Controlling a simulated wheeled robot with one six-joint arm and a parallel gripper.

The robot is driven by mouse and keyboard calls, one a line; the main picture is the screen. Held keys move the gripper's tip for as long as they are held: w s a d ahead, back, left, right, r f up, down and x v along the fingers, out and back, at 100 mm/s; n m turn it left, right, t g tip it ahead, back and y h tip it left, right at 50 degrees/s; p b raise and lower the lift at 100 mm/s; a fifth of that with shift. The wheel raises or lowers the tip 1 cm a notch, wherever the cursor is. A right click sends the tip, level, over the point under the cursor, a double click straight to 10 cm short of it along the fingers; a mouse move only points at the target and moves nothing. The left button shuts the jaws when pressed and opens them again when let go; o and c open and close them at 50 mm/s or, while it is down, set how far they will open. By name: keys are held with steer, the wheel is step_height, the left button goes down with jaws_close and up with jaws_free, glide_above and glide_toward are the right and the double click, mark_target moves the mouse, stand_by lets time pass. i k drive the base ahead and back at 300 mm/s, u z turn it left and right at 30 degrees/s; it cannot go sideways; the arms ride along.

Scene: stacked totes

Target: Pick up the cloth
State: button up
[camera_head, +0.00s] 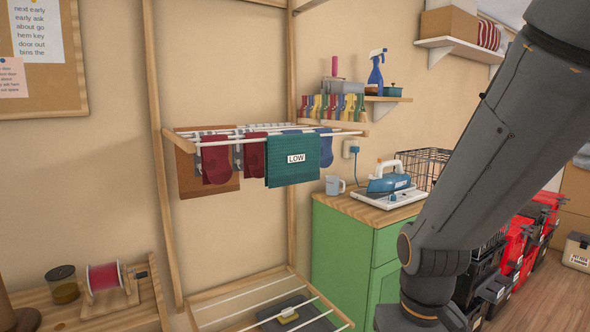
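A teal cloth (292,170) with a white "LOW" label hangs over the front rods of the wooden drying rack (158,150), at the centre. A brown cloth (188,175) hangs behind it to the left. A dark grey folded piece (296,316), maybe cloth, lies on the low rods at the bottom with a yellow item on it. My grey arm fills the right side, and its links stand well to the right of the teal cloth. My gripper is outside the picture, so its fingers cannot be seen.
Dark red socks (216,163) and a blue sock (326,140) hang beside the teal cloth. A green cabinet (340,245) carries an iron (390,178) and a mug (334,185). Stacked totes (513,245) stand at the right. A wooden bench (75,312) with a red spool (103,277) is at left.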

mark_target(290, 160)
steer(key=z, duration=0.05)
steer(key=k, duration=0.55)
steer(key=u, duration=0.65)
steer(key=i, duration=0.9)
steer(key=z, duration=0.5)
